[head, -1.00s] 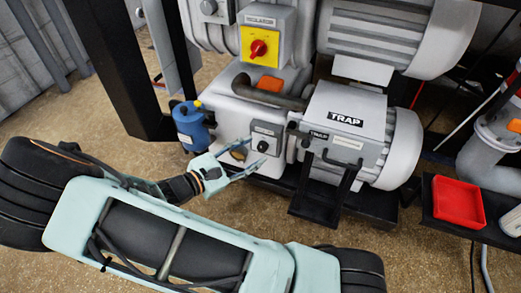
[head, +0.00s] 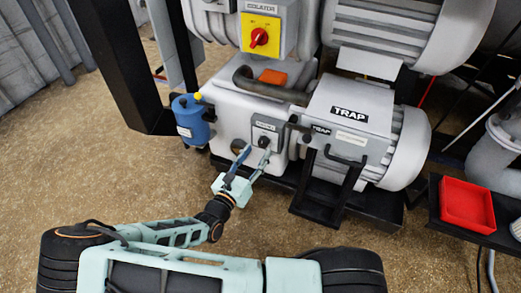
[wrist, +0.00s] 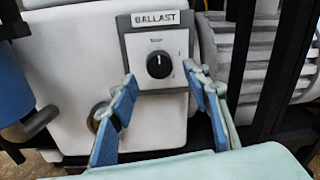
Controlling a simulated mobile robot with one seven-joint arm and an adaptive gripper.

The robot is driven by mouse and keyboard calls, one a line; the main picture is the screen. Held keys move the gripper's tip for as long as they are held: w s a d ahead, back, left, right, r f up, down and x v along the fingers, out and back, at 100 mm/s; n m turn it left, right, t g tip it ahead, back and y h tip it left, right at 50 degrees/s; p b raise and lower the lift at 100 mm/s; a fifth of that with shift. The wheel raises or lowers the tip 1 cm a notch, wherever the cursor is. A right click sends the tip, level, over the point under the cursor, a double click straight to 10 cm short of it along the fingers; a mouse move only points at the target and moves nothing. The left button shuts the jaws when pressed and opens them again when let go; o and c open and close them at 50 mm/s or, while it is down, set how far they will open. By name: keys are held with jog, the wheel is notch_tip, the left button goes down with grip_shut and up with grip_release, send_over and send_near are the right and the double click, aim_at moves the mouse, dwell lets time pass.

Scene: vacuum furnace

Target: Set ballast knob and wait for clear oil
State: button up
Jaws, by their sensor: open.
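The ballast knob (wrist: 158,64) is a round black knob with a white mark pointing up, on a light plate under a BALLAST label (wrist: 156,18). In the head view the knob (head: 263,142) is small, on the front of the grey pump body. My gripper (wrist: 161,83) is open, its blue-padded fingers apart below and on either side of the knob, with nothing between them. In the head view my gripper (head: 254,160) is just below the knob. I cannot tell whether a finger touches the panel. A round port (wrist: 102,115) is partly hidden by the left finger; its oil is unclear.
A blue canister (head: 191,122) stands left of the pump. A yellow isolator with a red switch (head: 259,37) is above. The TRAP box (head: 349,112) and black frame (head: 327,190) are right of the knob. A red tray (head: 467,206) sits farther right. Floor in front is open.

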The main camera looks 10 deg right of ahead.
aim_at(262, 145)
jog(key=shift+b+x, duration=0.35)
jog(key=shift+x, duration=1.4)
jog(key=c, duration=1.2)
jog(key=shift+o, duration=0.2)
